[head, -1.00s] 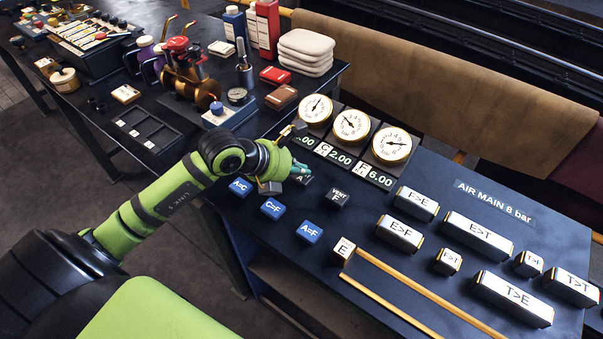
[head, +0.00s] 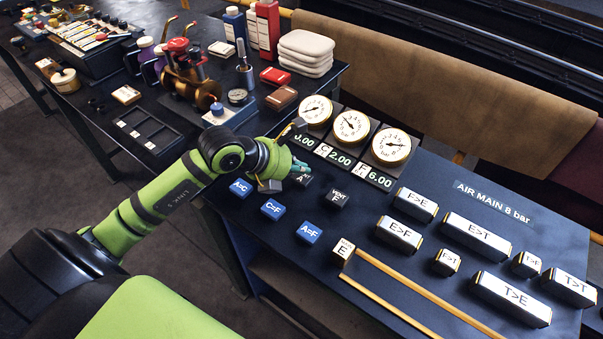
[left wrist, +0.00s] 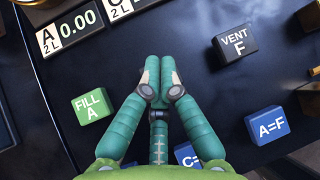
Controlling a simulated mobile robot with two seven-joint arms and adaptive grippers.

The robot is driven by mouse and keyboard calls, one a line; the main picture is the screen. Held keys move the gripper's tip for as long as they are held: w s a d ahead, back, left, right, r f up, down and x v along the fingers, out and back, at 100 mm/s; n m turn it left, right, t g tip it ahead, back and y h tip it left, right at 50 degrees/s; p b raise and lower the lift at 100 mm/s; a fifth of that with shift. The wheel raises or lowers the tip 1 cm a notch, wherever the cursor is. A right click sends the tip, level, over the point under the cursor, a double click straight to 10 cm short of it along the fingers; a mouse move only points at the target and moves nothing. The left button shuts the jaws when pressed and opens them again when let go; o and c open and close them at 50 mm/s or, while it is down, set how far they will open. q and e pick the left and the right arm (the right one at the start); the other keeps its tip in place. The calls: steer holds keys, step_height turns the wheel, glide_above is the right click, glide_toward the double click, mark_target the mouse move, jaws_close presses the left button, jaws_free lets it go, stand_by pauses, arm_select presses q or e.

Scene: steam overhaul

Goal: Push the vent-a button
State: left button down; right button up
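My left gripper (head: 298,170) is shut, with its teal fingertips down at the dark vent-a button (head: 304,180), whose front edge shows an "A". In the left wrist view the fingertips (left wrist: 158,88) are together with nothing visible between them. There they hide the vent-a button, so I cannot tell how far it is pressed. The A readout (left wrist: 72,25) shows 0.00, and the A gauge (head: 315,110) needle points left. My right gripper is not in view.
Beside the fingers are the green FILL A button (left wrist: 92,105) and the dark VENT F button (left wrist: 235,43). Blue buttons A=C (head: 240,188), C=F (head: 272,208) and A=F (head: 309,232) lie in front. White labelled blocks, such as E>T (head: 478,237), stand to the right.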

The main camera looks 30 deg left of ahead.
mark_target(299, 179)
arm_select(q)
steer(key=shift+r+p, duration=2.2)
steer(key=shift+r, duration=0.9)
steer(key=shift+f, duration=0.1)
